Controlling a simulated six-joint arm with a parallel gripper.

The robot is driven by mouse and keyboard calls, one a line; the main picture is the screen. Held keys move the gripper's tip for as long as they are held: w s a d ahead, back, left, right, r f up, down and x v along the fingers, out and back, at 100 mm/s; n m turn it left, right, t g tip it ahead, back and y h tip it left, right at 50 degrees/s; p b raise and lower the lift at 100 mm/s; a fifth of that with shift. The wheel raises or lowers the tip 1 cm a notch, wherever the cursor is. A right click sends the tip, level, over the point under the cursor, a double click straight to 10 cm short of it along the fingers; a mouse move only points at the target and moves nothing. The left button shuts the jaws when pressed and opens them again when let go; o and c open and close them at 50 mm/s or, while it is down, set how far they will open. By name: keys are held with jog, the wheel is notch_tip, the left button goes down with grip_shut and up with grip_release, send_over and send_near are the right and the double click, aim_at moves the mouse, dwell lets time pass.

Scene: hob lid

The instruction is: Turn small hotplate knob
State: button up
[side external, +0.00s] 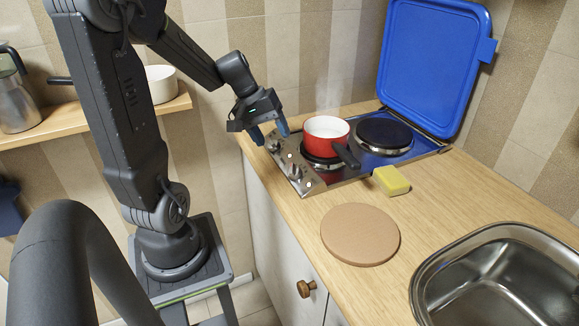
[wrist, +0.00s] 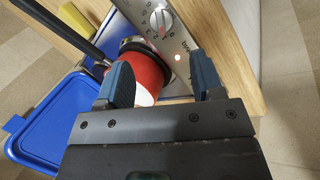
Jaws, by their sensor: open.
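The hob's steel control panel (side external: 306,185) carries two knobs along the counter's left edge. One knob (side external: 295,171) is nearer the camera and clear of my gripper; the other (side external: 274,145) is farther back, by my fingertips. I cannot tell which serves the small hotplate. My gripper (side external: 271,134) is open, pointing down over the far end of the panel, with nothing seen between its fingers. In the wrist view, one silver knob (wrist: 161,19) with a numbered dial shows beyond the fingers (wrist: 160,72), and a lit lamp (wrist: 178,57) lies between the tips.
A red pot (side external: 321,142) with a dark handle stands on the nearer hotplate, steaming. The other hotplate (side external: 384,135) is bare. The blue lid (side external: 432,60) stands open behind. A yellow sponge (side external: 391,181), round board (side external: 360,235) and sink (side external: 500,280) are to the right.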

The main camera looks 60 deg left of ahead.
aim_at(291, 169)
jog(key=x, duration=1)
jog(key=shift+w+f, duration=0.1)
jog(key=shift+f, duration=0.15)
jog(key=shift+c, duration=0.3)
jog(key=c, duration=0.8)
jog(key=shift+n, duration=0.3)
jog(key=shift+n+t, duration=0.8)
jog(key=shift+n, duration=1.8)
jog(key=o, duration=0.9)
jog(key=shift+c, duration=0.2)
